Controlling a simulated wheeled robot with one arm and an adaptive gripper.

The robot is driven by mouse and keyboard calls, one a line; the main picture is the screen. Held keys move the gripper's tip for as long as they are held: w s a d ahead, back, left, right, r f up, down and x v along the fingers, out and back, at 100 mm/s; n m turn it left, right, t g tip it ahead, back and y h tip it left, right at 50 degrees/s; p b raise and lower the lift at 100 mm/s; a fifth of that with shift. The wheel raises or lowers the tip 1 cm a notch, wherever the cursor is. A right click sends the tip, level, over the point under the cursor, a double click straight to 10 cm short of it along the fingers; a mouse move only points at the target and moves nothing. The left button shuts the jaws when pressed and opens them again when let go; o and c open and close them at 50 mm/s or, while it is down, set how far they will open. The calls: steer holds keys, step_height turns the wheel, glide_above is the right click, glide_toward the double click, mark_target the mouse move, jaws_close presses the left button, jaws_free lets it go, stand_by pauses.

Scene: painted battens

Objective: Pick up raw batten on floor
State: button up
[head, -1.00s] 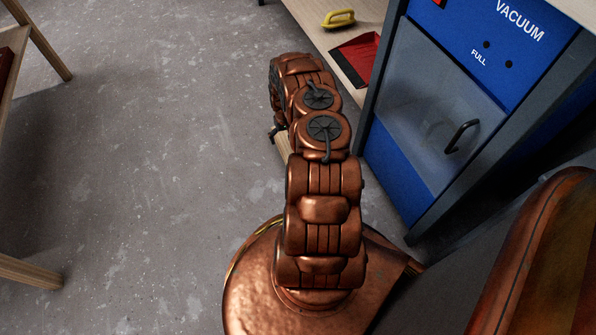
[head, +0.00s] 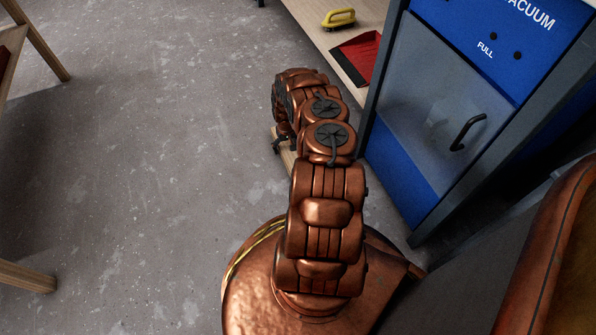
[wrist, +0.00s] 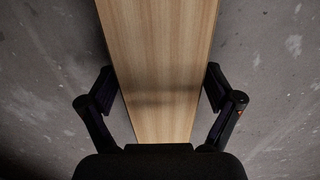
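The raw batten (wrist: 160,55) is a bare pale wooden board on the grey floor. In the wrist view it runs from the top edge down to my gripper's palm. My gripper (wrist: 160,95) is open, with one finger on each side of the batten and a narrow gap visible at each side. I cannot tell how far the fingertips are above the floor. In the head view my arm hides most of the batten; a small pale piece of it (head: 287,158) shows beside my gripper's dark finger (head: 279,143).
A blue vacuum cabinet (head: 440,110) with a grey frame stands close to the right of my arm. Behind it a low wooden surface (head: 310,15) holds a yellow-handled item (head: 339,18) and a red item (head: 358,57). Wooden legs (head: 28,277) stand at left. The floor (head: 150,150) between is clear.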

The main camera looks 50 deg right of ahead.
steer(key=c, duration=1.5)
steer(key=shift+r, duration=0.1)
steer(key=shift+c, duration=0.2)
